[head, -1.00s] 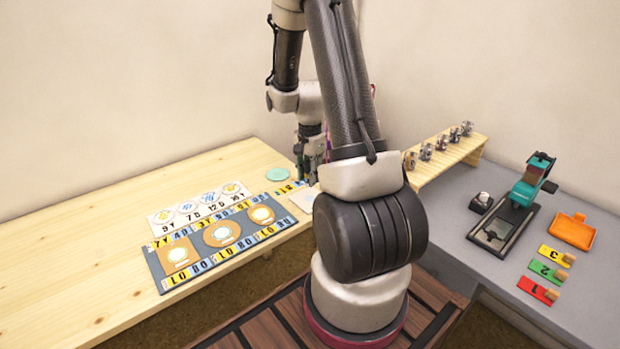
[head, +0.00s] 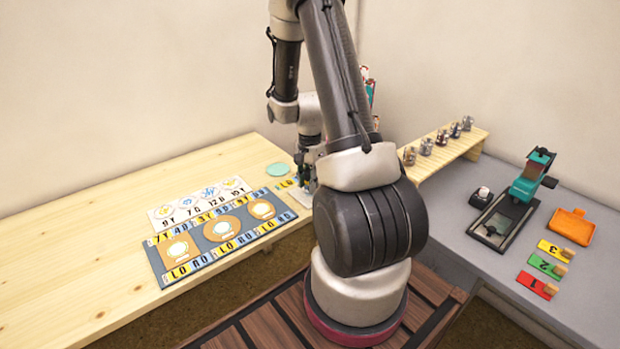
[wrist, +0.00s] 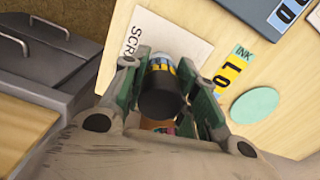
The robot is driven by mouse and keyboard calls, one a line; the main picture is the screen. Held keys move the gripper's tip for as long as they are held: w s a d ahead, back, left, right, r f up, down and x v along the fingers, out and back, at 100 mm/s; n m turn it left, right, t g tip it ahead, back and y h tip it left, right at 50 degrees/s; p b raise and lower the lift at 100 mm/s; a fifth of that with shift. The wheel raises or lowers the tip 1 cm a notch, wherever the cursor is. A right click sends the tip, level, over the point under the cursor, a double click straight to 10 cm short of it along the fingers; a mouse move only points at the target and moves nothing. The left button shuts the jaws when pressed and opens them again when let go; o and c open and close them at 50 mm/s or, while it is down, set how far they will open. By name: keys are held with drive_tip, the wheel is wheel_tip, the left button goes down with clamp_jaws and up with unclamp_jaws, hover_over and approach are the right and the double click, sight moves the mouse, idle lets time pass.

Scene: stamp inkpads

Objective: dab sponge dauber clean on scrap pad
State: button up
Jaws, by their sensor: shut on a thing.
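My gripper (wrist: 168,68) is shut on the sponge dauber (wrist: 160,102), whose dark round end faces the camera in the wrist view, with a yellow-and-blue band beyond it. The white scrap pad (wrist: 168,38), lettered "SCRA", lies beyond the fingers on the wooden table. In the head view my gripper (head: 306,178) is low over the table at the pad's place and covers most of it.
An "INK LO" label (wrist: 232,66) and a pale green disc (wrist: 254,105) lie beside the pad. A grey board with inkpads (head: 160,270) lies left. Small jars stand on a wooden shelf (head: 440,155); a teal stamping machine (head: 528,180) is right.

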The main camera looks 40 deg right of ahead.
drive_tip(key=shift+f, duration=0.6)
idle(1.2)
drive_tip(key=shift+r, duration=0.1)
drive_tip(key=shift+r, duration=0.5)
drive_tip(key=shift+r, duration=2.25)
